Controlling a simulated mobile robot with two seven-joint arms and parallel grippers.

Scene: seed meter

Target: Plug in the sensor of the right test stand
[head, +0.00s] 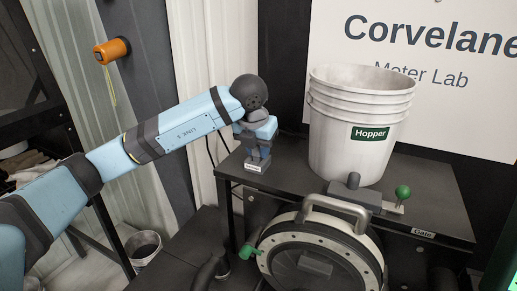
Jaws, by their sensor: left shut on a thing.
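My left arm reaches in from the left, and my left gripper (258,151) points down at the table's left back corner. It is shut on a small piece, most likely the sensor's plug, which is largely hidden by the fingers. Directly below the fingers is a small dark grey socket block (254,162) with a white label, too small to read. I cannot tell whether the plug is seated in the block or just above it. A thin dark cable (211,152) hangs to the left of the table corner. My right gripper is not in view.
A white hopper bucket (352,135) stands on the dark table (294,162), right of my gripper. A round seed meter (318,255) with a grey handle is in front. A green-knobbed gate lever (403,193) is at right.

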